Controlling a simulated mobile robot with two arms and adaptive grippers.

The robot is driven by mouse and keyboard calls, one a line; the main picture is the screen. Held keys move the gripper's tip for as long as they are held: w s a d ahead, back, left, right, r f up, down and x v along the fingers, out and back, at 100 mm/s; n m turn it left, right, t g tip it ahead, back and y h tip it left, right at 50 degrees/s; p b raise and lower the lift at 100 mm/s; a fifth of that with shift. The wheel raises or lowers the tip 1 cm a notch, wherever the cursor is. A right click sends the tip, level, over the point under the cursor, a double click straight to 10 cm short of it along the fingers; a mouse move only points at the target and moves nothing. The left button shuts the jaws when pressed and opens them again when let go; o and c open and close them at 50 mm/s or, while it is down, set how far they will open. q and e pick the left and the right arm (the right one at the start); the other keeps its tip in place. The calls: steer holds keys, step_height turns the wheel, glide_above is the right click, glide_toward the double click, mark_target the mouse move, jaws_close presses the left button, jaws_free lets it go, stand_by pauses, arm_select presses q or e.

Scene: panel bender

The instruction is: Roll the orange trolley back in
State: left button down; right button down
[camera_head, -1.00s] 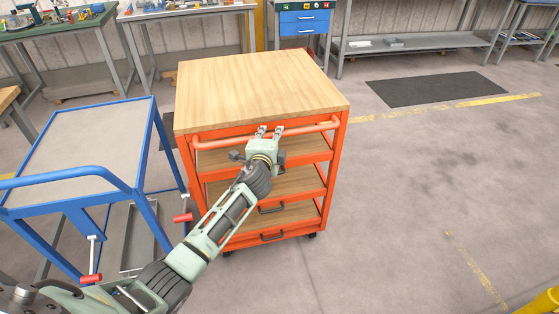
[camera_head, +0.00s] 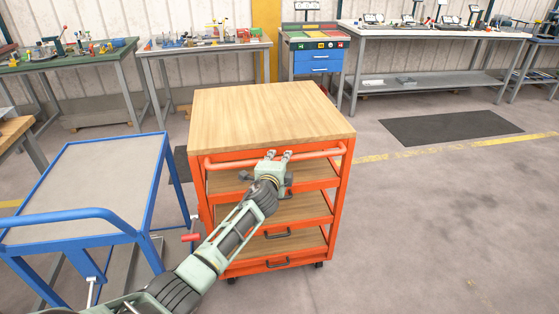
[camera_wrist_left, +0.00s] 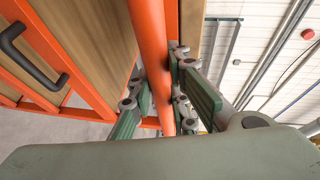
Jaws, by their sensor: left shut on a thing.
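The orange trolley (camera_head: 330,212) stands in the middle of the head view, with a wooden top (camera_head: 270,112), shelves and drawers with dark handles below. An orange bar handle (camera_head: 228,162) runs across its near side under the top. My left gripper (camera_head: 279,155) is at the middle of this handle. In the left wrist view the handle (camera_wrist_left: 150,45) passes between the fingers of the left gripper (camera_wrist_left: 162,100), which is shut on it. My right gripper is not in view.
A blue cart (camera_head: 80,180) with a grey top stands close on the left. Workbenches (camera_head: 205,43) and a blue drawer unit (camera_head: 318,62) line the back wall. A dark mat (camera_head: 450,127) lies on the floor at right. The floor at right (camera_head: 430,230) is clear.

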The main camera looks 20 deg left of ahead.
arm_select(q)
steer(key=c, duration=1.8)
jaws_free()
steer(key=shift+w+a, duration=0.2)
steer(key=shift+a, duration=0.05)
steer(key=shift+o, duration=0.8)
steer(key=shift+d, duration=0.1)
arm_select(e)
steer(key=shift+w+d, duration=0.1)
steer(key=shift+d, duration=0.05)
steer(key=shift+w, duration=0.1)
arm_select(q)
steer(key=shift+s, duration=0.1)
steer(key=v, duration=1.2)
steer(key=shift+r, duration=0.1)
